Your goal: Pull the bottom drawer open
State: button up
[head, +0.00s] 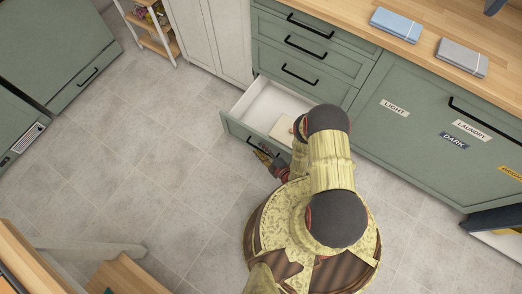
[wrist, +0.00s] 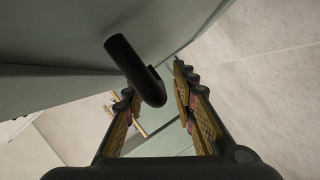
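The bottom drawer (head: 235,131) stands pulled out from the green cabinet in the head view, its white inside showing. A pale beige item (head: 282,130) lies in it, partly hidden by my arm. The drawer's black bar handle (head: 252,146) is on its front; its rounded end shows large in the wrist view (wrist: 136,70). My gripper (head: 266,157) is at the handle, low in front of the drawer. In the wrist view my gripper's fingers (wrist: 155,95) are apart, with the handle's end close to the gap between them. I cannot tell whether they touch it.
Closed drawers (head: 300,65) with black handles are above. The wooden counter (head: 425,45) holds a blue folded towel (head: 396,24) and a grey one (head: 461,57). A labelled green front (head: 430,120) is on the right. Tiled floor (head: 130,160) is clear to the left.

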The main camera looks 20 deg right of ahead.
notch_tip(320, 180, up, 8)
jog(key=shift+w+d+f, duration=0.1)
jog(key=shift+w, duration=0.05)
jog(key=shift+r, duration=1.1)
